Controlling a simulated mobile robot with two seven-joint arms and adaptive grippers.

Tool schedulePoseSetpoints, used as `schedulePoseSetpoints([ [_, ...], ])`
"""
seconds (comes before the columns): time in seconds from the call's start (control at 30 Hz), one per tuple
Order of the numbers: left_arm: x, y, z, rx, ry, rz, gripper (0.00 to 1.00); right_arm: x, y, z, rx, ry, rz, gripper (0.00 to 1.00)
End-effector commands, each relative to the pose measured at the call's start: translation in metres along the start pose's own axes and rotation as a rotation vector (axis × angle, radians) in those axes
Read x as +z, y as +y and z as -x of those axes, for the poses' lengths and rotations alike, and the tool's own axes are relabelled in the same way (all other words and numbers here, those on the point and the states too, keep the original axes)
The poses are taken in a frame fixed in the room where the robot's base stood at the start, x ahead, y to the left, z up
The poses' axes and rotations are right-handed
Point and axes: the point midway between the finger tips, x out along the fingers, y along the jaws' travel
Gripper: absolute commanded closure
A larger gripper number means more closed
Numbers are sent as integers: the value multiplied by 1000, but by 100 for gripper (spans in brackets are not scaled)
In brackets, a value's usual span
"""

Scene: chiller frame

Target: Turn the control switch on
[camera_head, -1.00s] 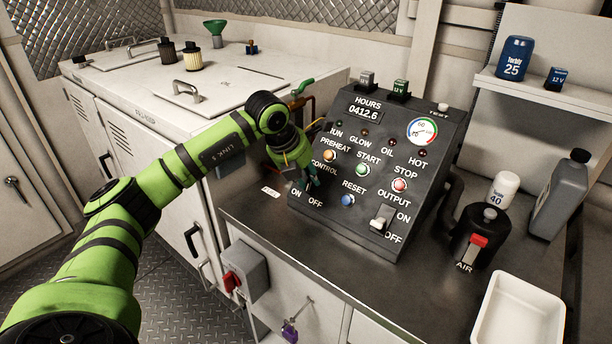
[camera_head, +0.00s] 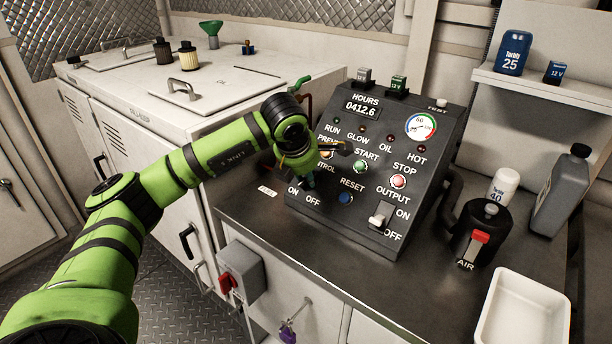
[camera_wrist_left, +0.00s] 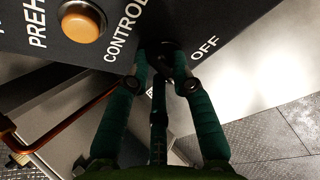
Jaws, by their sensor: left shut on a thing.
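The dark control panel (camera_head: 375,214) stands sloped on the metal counter, with CONTROL, ON and OFF printed at its lower left. My left gripper (camera_head: 309,182) is at that corner, above the ON and OFF labels. In the left wrist view, the green fingers of my left gripper (camera_wrist_left: 161,62) are closed around the dark control switch (camera_wrist_left: 163,48), between CONTROL and OFF. The fingers hide much of the switch, so I cannot tell its position. My right gripper is not in view.
The orange PREHEAT button (camera_wrist_left: 83,22) is close to the fingers. The blue RESET button (camera_head: 345,198) and the OUTPUT switch (camera_head: 380,216) are farther right. A red switch on a grey box (camera_head: 238,272) is below the counter. A white tray (camera_head: 522,312) sits at front right.

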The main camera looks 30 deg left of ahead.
Motion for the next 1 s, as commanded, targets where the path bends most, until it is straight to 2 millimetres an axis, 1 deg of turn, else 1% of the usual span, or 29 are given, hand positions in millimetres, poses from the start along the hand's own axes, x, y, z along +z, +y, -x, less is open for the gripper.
schedulePoseSetpoints([
  [0.53,2,1,1,10,-5,-24,100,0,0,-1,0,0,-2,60],
  [0.57,2,1,1,10,-5,-24,66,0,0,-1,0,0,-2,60],
  [0.87,1,0,1,8,-3,-22,66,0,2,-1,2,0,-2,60],
  [1.0,1,1,9,9,-3,-21,66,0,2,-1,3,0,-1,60],
])
